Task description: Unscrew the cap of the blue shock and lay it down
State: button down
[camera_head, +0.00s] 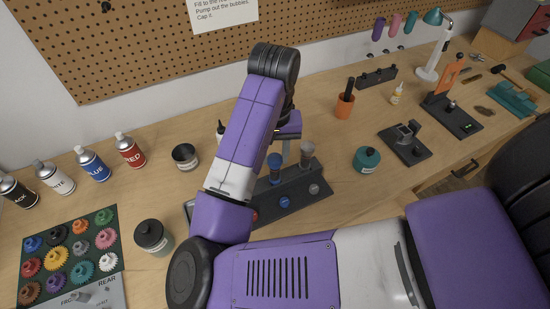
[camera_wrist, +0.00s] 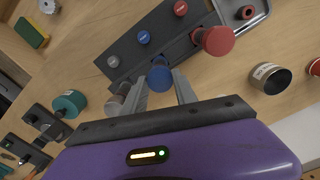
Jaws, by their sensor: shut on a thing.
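The blue shock (camera_head: 274,167) stands upright in a dark rack (camera_head: 295,200) on the bench. In the wrist view its round blue cap (camera_wrist: 160,76) sits between the two fingertips of my gripper (camera_wrist: 161,84). My gripper is shut on this cap from above, at the shock. Whether the cap has turned or lifted cannot be told. In the head view my arm hides part of the rack and most of the gripper.
A grey shock (camera_head: 307,154) and a red one (camera_wrist: 216,41) flank the blue one. Small grey, blue (camera_wrist: 144,37) and red discs sit along the rack's front. A metal cup (camera_head: 185,157) and a teal bottle (camera_head: 367,159) stand nearby. Bare bench lies right of the rack.

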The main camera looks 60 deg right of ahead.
jog(key=n, duration=0.4)
jog(key=shift+n, duration=2.1)
jog(key=n, duration=0.4)
jog(key=n, duration=0.4)
jog(key=shift+n, duration=0.4)
